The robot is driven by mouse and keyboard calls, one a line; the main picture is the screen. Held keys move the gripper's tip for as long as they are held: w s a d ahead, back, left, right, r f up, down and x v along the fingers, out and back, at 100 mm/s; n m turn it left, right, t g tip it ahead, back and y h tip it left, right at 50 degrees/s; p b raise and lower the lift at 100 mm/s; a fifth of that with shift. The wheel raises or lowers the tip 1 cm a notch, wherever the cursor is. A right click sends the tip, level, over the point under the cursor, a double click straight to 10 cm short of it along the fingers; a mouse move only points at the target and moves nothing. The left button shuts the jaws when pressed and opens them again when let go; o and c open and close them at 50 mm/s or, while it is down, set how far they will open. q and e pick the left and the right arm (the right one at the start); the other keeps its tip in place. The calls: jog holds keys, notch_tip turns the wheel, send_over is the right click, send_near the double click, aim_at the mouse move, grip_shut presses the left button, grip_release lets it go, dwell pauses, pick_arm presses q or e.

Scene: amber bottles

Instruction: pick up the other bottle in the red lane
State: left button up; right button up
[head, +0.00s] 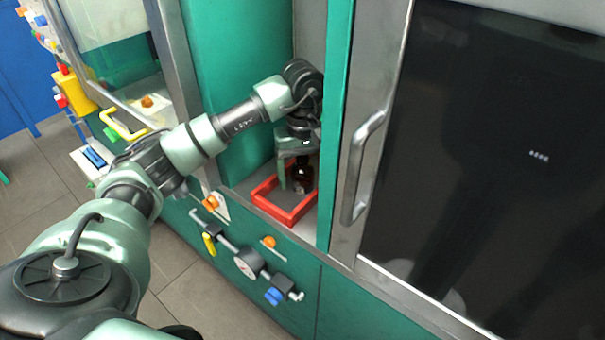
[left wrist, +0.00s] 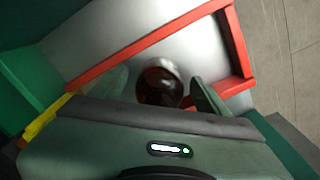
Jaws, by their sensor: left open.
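A dark amber bottle (head: 302,174) stands inside the red-walled lane (head: 266,205) in the recess of the green cabinet. It also shows from above in the left wrist view (left wrist: 160,84), with the red rim (left wrist: 160,45) around it. My left gripper (head: 293,172) is down at the bottle, open, with one finger on each side of it. In the left wrist view the fingers (left wrist: 163,90) flank the bottle with some space showing. The bottle's lower part is partly hidden. My right gripper is not in view.
A green cabinet edge (head: 340,120) and a steel door handle (head: 362,165) stand close to the right of my left arm. A gauge (head: 249,262) and valves are on the panel below. Grey tiled floor (head: 45,190) is at the left.

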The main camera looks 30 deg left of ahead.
pick_arm(q)
jog(key=c, duration=1.5)
